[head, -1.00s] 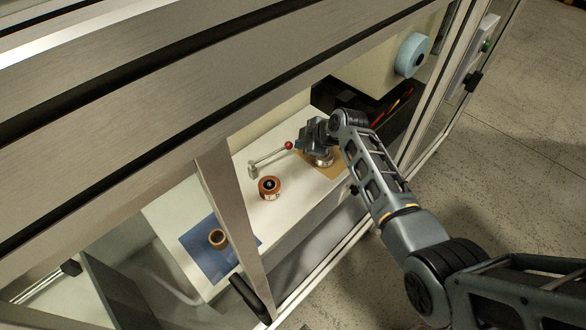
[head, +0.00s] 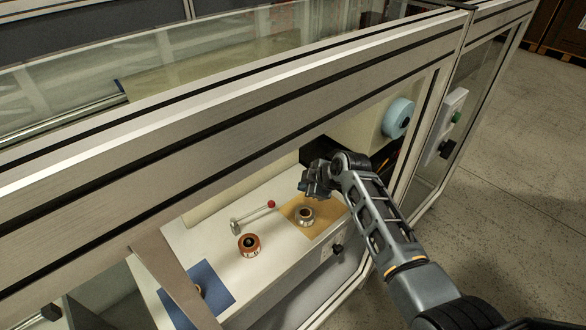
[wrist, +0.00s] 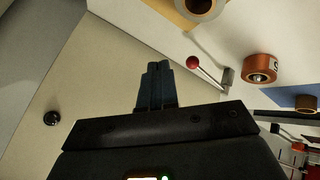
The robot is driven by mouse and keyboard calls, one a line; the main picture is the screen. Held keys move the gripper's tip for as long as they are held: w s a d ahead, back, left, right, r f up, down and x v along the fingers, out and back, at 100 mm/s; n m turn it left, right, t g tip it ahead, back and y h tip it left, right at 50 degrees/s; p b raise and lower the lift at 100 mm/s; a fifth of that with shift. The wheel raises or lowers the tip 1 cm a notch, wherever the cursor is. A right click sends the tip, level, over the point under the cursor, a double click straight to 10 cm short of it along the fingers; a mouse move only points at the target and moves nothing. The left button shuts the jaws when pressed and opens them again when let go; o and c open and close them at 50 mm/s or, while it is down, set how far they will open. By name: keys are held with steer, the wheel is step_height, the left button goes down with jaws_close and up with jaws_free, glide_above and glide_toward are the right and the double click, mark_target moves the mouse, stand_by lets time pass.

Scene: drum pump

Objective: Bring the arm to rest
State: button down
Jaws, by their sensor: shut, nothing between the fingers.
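My gripper (head: 308,188) is inside the enclosure opening, above the white work surface and near the tan mat (head: 325,222). It is shut and empty; its closed fingers (wrist: 157,86) point away from the camera in the wrist view. In the head view a metal ring-shaped part (head: 304,215) stands on the tan mat, below the gripper and apart from it. My arm reaches in from the lower right through the opening.
A lever with a red ball knob (head: 270,204) and an orange-brown round part (head: 249,244) stand on the white surface. A blue mat (head: 214,281) lies nearer the left. The enclosure's metal frame (head: 230,125) borders the opening. A light-blue roll (head: 397,118) is at the right.

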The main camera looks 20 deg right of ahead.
steer(key=shift+s, duration=0.1)
steer(key=s+a+f+m+t+h, duration=0.1)
steer(key=s+a+f+m, duration=0.1)
steer(key=s, duration=0.8)
steer(key=s+a+f+m+t, duration=0.1)
steer(key=s+a+f+m, duration=0.15)
steer(key=s, duration=0.65)
steer(key=s+a+f+m+t+h, duration=0.1)
steer(key=s+a+m, duration=0.1)
steer(key=s, duration=0.8)
steer(key=s+r+m+t, duration=0.25)
steer(key=s+r, duration=0.75)
steer(key=s, duration=0.5)
steer(key=s+r+m+t, duration=0.1)
steer(key=s+r, duration=0.3)
steer(key=r, duration=0.4)
steer(key=s+r+m+t, duration=0.1)
steer(key=s+r+m, duration=0.1)
steer(key=s+r, duration=0.3)
step_height(320, 180, up, 3)
steer(key=shift+a+f, duration=0.1)
steer(key=shift+a, duration=0.1)
